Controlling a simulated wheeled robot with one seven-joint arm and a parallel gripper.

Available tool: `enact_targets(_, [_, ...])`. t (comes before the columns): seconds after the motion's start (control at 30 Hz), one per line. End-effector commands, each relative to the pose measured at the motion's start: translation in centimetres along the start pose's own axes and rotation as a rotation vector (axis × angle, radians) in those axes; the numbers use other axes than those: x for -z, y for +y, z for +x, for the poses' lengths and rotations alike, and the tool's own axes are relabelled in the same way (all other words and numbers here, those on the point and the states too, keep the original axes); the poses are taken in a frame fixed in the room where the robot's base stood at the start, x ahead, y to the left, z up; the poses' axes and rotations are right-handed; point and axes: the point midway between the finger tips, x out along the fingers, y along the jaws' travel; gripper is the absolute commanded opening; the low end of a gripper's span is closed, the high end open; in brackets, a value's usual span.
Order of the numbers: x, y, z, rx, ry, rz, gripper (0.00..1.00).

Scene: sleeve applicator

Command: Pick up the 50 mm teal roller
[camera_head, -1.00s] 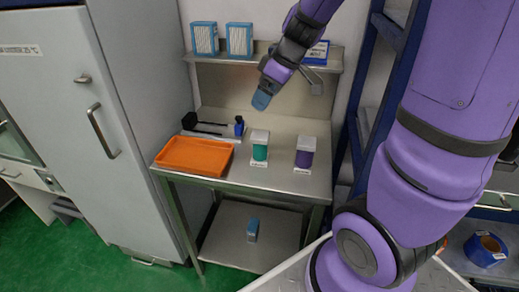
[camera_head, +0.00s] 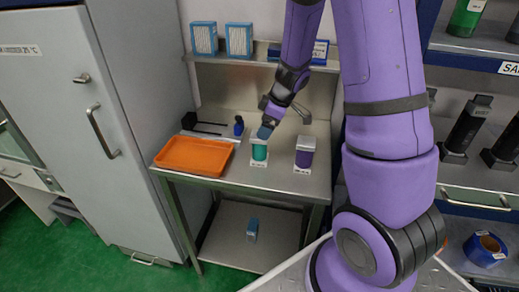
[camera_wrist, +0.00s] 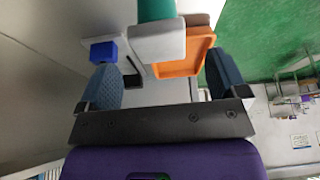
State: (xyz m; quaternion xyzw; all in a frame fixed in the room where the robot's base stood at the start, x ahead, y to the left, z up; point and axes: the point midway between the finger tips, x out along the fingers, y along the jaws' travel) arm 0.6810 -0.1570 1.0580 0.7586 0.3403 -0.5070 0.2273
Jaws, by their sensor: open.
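The teal roller (camera_head: 259,153) stands upright on the metal table, with a white block (camera_head: 258,139) at its upper end and a white label at its foot. It also shows at the top edge of the wrist view (camera_wrist: 156,9), where the white block (camera_wrist: 158,42) is nearest me. My gripper (camera_head: 266,131) is right by the roller's top in the head view. In the wrist view my gripper (camera_wrist: 164,76) is open, its two blue fingers spread wider than the block. The block lies ahead of the fingertips, and nothing is held between them. Contact cannot be told.
A purple roller (camera_head: 304,158) stands close to the right of the teal one. An orange tray (camera_head: 194,157) lies to the left, with a small blue object (camera_head: 239,126) behind it.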

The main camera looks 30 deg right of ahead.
Motion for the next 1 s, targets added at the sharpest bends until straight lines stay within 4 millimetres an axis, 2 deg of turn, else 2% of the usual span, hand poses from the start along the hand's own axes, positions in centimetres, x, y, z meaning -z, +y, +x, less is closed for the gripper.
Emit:
enact_targets(0.27, [-0.1,0.0,1.8,0.003,-0.002,0.000,0.92])
enact_targets(0.6, [-0.2,0.1,5.6,0.001,-0.001,0.000,0.92])
enact_targets(0.93, [-0.2,0.1,6.0,0.000,0.000,0.000,0.92])
enact_targets(1.0, [-0.2,0.1,6.0,0.000,0.000,0.000,0.75])
